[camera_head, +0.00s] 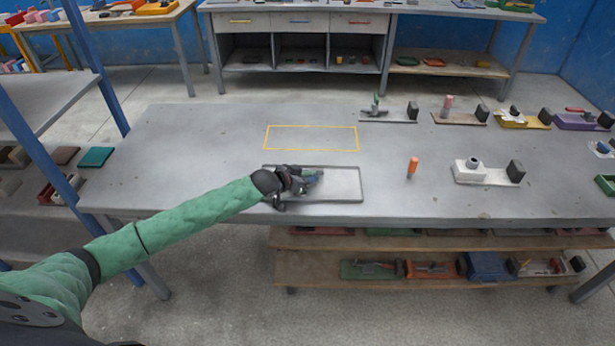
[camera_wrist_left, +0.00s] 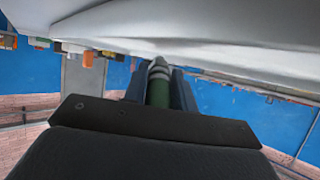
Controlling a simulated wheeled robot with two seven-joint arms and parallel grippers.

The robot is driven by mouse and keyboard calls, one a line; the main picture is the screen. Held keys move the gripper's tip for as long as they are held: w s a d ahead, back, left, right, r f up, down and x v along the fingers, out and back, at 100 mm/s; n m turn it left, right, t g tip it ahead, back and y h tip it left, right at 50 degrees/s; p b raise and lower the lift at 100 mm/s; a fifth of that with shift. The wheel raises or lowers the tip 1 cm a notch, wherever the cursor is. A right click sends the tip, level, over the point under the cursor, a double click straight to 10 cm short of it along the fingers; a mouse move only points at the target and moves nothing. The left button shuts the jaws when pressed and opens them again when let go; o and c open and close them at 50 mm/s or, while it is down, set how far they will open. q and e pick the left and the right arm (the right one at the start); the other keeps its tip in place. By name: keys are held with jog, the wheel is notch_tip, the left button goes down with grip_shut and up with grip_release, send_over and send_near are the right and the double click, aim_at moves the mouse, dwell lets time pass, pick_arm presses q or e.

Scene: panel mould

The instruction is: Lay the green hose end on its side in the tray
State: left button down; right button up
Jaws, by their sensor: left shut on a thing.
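My left gripper (camera_head: 308,181) is over the left part of the grey tray (camera_head: 345,189), low and close to its floor. In the left wrist view the gripper (camera_wrist_left: 160,85) is shut on the green hose end (camera_wrist_left: 159,93), which has a green body and a grey metal tip (camera_wrist_left: 158,68). The hose end lies between the two dark fingers, which hide its sides. In the head view it is small and mostly hidden by the gripper. I cannot tell whether it touches the tray. My right gripper is not in view.
A yellow outlined rectangle (camera_head: 311,150) marks the table (camera_head: 200,150) behind the tray. An orange piece (camera_head: 412,167) stands upright to the right. A white block fixture (camera_head: 485,175) and several small fixtures stand further right and back. The left of the table is clear.

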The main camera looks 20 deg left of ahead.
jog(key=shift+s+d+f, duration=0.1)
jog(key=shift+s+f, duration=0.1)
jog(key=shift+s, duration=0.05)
pick_arm(q)
jog(key=c, duration=1.1)
grip_release()
jog(key=shift+o, duration=0.2)
jog(key=shift+s, duration=0.15)
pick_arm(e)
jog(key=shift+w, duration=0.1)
pick_arm(q)
jog(key=shift+s+a, duration=0.2)
jog(key=b+v, duration=0.2)
jog(key=v, duration=0.4)
jog(key=shift+s+r, duration=0.1)
jog(key=shift+r, duration=0.05)
jog(key=shift+s+a+r, duration=0.2)
jog(key=shift+s+r, duration=0.05)
jog(key=shift+s, duration=0.05)
jog(key=shift+s+f, duration=0.1)
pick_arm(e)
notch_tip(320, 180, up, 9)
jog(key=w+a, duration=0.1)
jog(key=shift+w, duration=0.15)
